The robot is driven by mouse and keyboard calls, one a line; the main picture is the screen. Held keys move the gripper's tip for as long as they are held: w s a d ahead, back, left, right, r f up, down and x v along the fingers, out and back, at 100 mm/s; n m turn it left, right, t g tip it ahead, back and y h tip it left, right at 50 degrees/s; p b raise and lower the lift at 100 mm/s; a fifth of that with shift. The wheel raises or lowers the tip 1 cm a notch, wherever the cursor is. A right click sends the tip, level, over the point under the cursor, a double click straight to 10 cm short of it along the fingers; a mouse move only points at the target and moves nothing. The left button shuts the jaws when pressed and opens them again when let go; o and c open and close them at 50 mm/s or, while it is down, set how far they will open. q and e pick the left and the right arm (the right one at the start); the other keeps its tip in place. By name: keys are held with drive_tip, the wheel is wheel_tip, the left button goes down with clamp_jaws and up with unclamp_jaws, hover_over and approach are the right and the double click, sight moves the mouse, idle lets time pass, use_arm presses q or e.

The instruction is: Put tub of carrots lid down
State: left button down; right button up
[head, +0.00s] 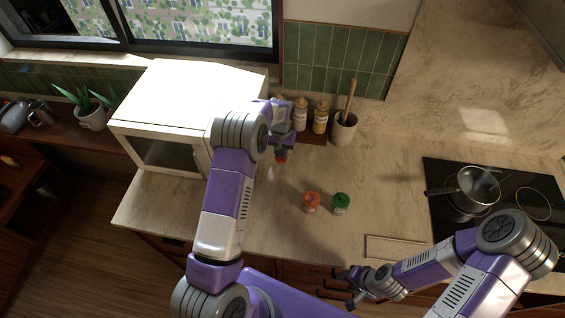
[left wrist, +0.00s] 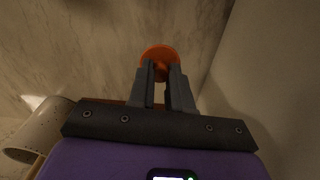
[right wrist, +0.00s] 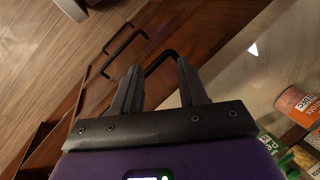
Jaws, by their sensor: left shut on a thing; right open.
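My left gripper (head: 280,150) is shut on an orange round lid (left wrist: 158,52). The lid is held above the counter beside the white microwave; it also shows as a small orange patch in the head view (head: 282,158). The orange tub of carrots (head: 311,202) stands on the counter, to the right of and nearer than the left gripper. Its label shows in the right wrist view (right wrist: 297,105); I cannot tell whether its top is open. My right gripper (head: 350,282) is open and empty, low at the counter's front edge.
A green tub (head: 341,203) stands just right of the orange one. A microwave (head: 180,100) is at left; bottles (head: 320,117) and a utensil crock (head: 343,128) stand at the back. A pot (head: 478,187) sits on the cooktop (head: 440,170). Counter around the tubs is clear.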

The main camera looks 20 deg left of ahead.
sight(281, 168)
use_arm(q)
wheel_tip(281, 168, down, 6)
drive_tip(key=b, duration=0.2)
drive_tip(key=shift+b, duration=0.3)
drive_tip(key=shift+w+f, duration=0.1)
drive_tip(key=shift+f, duration=0.25)
drive_tip(key=shift+r, duration=0.1)
drive_tip(key=c, duration=1.1)
unclamp_jaws()
drive_tip(key=shift+o, duration=0.2)
